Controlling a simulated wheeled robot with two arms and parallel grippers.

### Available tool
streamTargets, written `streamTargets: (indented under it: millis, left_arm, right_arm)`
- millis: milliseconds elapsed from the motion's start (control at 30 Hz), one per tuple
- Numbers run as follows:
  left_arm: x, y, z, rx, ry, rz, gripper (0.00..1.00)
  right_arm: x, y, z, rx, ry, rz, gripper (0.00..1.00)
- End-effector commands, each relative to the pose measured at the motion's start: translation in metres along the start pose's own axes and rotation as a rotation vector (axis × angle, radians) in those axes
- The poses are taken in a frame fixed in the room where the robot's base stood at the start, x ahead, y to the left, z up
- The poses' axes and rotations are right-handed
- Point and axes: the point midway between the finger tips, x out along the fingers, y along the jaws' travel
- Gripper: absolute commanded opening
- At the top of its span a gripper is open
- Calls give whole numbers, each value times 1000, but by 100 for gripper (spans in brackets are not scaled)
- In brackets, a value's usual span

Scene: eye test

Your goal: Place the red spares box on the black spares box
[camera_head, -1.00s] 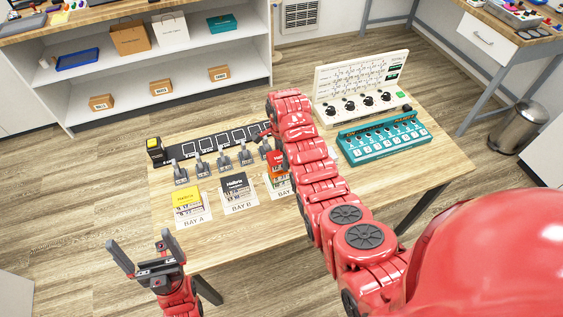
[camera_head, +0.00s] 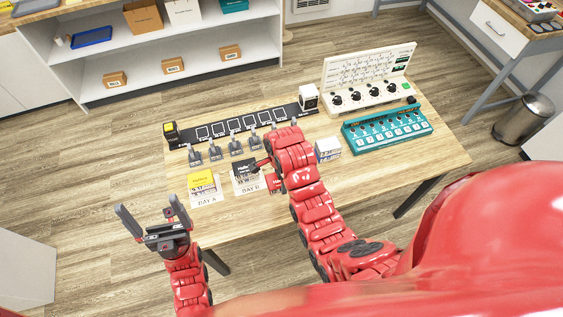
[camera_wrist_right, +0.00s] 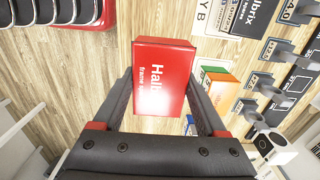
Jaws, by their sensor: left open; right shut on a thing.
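My right gripper (camera_head: 266,166) is shut on the red spares box (camera_head: 273,182). In the right wrist view the red box (camera_wrist_right: 163,75) sits between the two fingers, with its white lettering facing the camera. The black spares box (camera_head: 246,173) lies on the table at the Bay B card, just left of the red box in the head view. Part of it shows at the top of the right wrist view (camera_wrist_right: 245,15), apart from the red box. My right arm hides some of the table around the boxes. My left gripper (camera_head: 150,213) is open and empty off the table's front left.
A yellow box (camera_head: 202,182) lies at Bay A, left of the black box. Grey clamp-like parts (camera_head: 236,146) stand in a row behind. A white and blue box (camera_head: 328,150) and a teal device (camera_head: 386,130) stand to the right. The table's front right is clear.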

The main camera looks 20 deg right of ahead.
Motion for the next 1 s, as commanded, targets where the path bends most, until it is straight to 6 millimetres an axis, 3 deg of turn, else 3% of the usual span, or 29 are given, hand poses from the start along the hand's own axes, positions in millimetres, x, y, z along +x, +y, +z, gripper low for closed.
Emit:
streamTargets:
  millis: [167, 400, 567, 667, 1000]
  left_arm:
    - [2, 0, 0, 0, 0, 0, 100]
    - [-2, 0, 0, 0, 0, 0, 100]
    - [-7, 0, 1, 0, 0, 0, 100]
    - [-20, 1, 3, 0, 0, 0, 100]
    - [-86, 4, 15, 0, 0, 0, 100]
  right_arm:
    - [0, 8, 29, -7, 1, -4, 14]
    - [-1, 19, 88, -3, 1, -4, 14]
    - [0, 20, 106, 6, 0, -3, 14]
    - [5, 6, 107, 11, 0, 0, 14]
    - [16, -68, 102, 11, -4, -4, 14]
